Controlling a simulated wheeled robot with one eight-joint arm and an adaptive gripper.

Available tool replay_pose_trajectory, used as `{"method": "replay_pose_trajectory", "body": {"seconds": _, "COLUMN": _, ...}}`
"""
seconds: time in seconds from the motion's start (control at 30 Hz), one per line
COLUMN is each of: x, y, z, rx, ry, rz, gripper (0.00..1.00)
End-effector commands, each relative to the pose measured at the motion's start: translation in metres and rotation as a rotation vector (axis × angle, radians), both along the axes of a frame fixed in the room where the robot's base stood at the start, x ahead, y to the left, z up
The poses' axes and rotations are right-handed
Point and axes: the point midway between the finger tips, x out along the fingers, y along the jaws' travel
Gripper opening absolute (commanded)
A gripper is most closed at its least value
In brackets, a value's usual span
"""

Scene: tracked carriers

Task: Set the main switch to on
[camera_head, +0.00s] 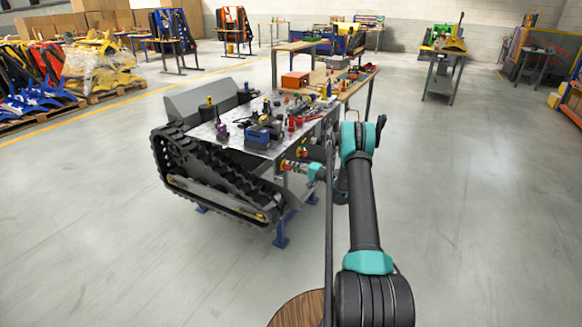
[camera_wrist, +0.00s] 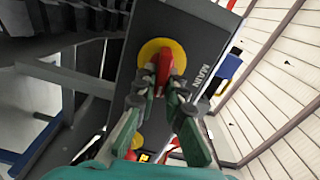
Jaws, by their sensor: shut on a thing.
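The main switch (camera_wrist: 165,70) has a red handle on a round yellow plate (camera_wrist: 149,52). It sits on a dark panel (camera_wrist: 192,45) with the word "MAIN" beside it in the wrist view. My gripper (camera_wrist: 163,88) has its fingers shut around the lower part of the red handle. In the head view my gripper (camera_head: 312,171) reaches the side of the tracked carrier (camera_head: 215,175), by the red and yellow controls (camera_head: 287,164). The fingers partly hide the handle, and I cannot read any on or off marks.
Another yellow and red control (camera_wrist: 137,142) shows below the fingers. Several tools and parts lie on the carrier's top plate (camera_head: 222,138). A wooden workbench (camera_head: 350,87) stands behind the carrier.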

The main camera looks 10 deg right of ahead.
Motion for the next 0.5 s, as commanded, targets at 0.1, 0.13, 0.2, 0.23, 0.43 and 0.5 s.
{"method": "replay_pose_trajectory", "body": {"seconds": 0.1, "x": -0.0001, "y": -0.0012, "z": -0.0013, "rx": 0.032, "ry": 0.046, "rz": -0.001, "gripper": 0.0}}
{"method": "replay_pose_trajectory", "body": {"seconds": 0.13, "x": -0.0001, "y": -0.0012, "z": -0.0015, "rx": 0.039, "ry": 0.055, "rz": -0.001, "gripper": 0.0}}
{"method": "replay_pose_trajectory", "body": {"seconds": 0.2, "x": -0.0001, "y": -0.0013, "z": -0.0018, "rx": 0.053, "ry": 0.074, "rz": -0.001, "gripper": 0.0}}
{"method": "replay_pose_trajectory", "body": {"seconds": 0.23, "x": -0.0001, "y": -0.0013, "z": -0.0018, "rx": 0.057, "ry": 0.081, "rz": -0.001, "gripper": 0.0}}
{"method": "replay_pose_trajectory", "body": {"seconds": 0.43, "x": -0.0001, "y": -0.0013, "z": -0.0023, "rx": 0.076, "ry": 0.106, "rz": -0.002, "gripper": 0.0}}
{"method": "replay_pose_trajectory", "body": {"seconds": 0.5, "x": -0.0001, "y": -0.0013, "z": -0.0024, "rx": 0.079, "ry": 0.11, "rz": -0.002, "gripper": 0.0}}
